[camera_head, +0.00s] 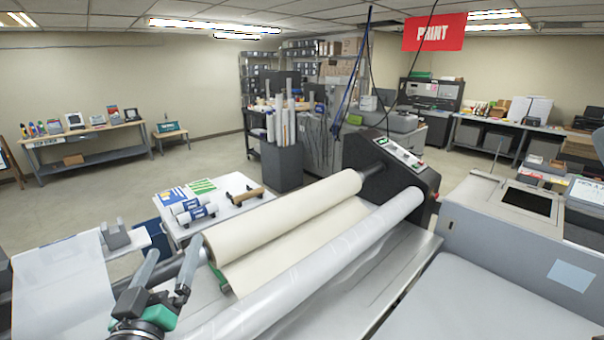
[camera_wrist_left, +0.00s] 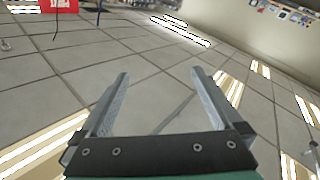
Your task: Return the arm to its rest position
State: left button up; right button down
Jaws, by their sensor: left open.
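My left gripper (camera_head: 174,246) is at the lower left of the head view, in front of the left end of the laminator's rollers. Its two grey fingers point up and stand apart, with nothing between them. In the left wrist view the fingers (camera_wrist_left: 160,74) are spread with only ceiling tiles behind them. My right gripper shows in neither view.
The laminator's cream roll (camera_head: 290,222) and pale front roll (camera_head: 330,262) run diagonally beside my left gripper. A white table (camera_head: 228,190) with rolls and print samples stands behind. A grey machine (camera_head: 510,225) is at right. A red sign (camera_head: 434,33) hangs above.

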pick_arm(q)
jog(key=s+d+r+m+t+h, duration=0.2)
jog(key=s+r+m+t, duration=0.1)
jog(key=s+r, duration=0.6)
jog(key=s+d+r+m+t+h, duration=0.2)
jog(key=s+r+t, duration=0.3)
jog(key=s+r, duration=0.4)
notch_tip(320, 180, up, 6)
jog(key=shift+d+r+m, duration=0.25)
jog(key=shift+d+m, duration=0.45)
jog(key=shift+d, duration=0.1)
